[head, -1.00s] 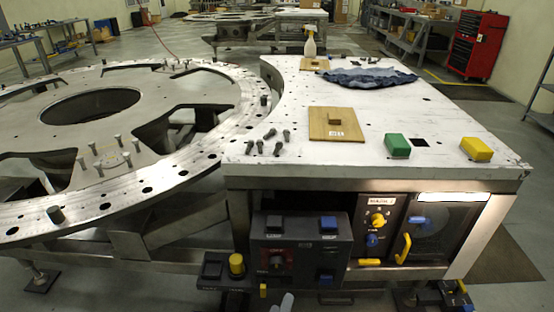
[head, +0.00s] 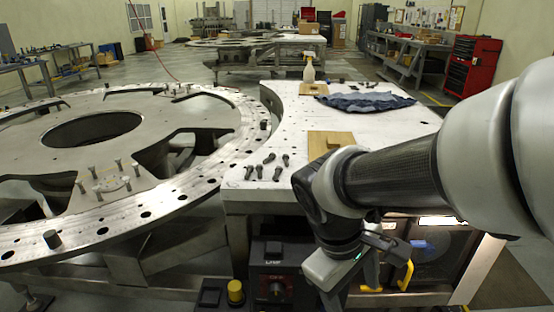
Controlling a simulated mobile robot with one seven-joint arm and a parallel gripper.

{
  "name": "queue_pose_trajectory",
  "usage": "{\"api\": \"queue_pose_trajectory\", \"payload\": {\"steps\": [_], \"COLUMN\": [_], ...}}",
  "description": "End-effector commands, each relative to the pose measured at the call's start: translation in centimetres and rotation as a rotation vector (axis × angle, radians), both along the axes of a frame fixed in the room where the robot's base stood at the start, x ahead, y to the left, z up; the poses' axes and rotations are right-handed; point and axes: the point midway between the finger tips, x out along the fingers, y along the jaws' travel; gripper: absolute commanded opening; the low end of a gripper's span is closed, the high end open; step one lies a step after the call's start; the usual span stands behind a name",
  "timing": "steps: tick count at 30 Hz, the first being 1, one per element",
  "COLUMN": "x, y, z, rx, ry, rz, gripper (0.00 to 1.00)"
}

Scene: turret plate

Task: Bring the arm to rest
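My arm reaches in from the right edge in the head view and bends down at its wrist. My gripper (head: 354,284) hangs in front of the near side of the white-topped table (head: 262,128), below its top and before the control panels. I see nothing held in it, but the finger gap is not clear. My arm hides most of the wooden board (head: 326,140) and the table's right part, where the green and yellow blocks were seen earlier.
The round metal turret plate (head: 40,150) fills the left. Several dark bolts (head: 268,166), a spray bottle (head: 309,72) and a blue cloth (head: 366,102) lie or stand on the table. A yellow button (head: 235,290) and a yellow handle (head: 405,275) are near my gripper.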

Motion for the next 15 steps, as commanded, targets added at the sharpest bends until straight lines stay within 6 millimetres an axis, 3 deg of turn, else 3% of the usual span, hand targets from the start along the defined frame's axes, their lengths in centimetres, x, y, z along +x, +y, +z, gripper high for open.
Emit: {"api": "queue_pose_trajectory", "payload": {"steps": [3, 15], "x": [-0.5, -1.4], "y": [-0.3, -0.6], "z": [3.0, 9.5], "rx": [0.147, 0.443], "ry": [-0.161, -0.512], "rz": [-0.197, -0.562], "gripper": [0.64, 0.64]}}
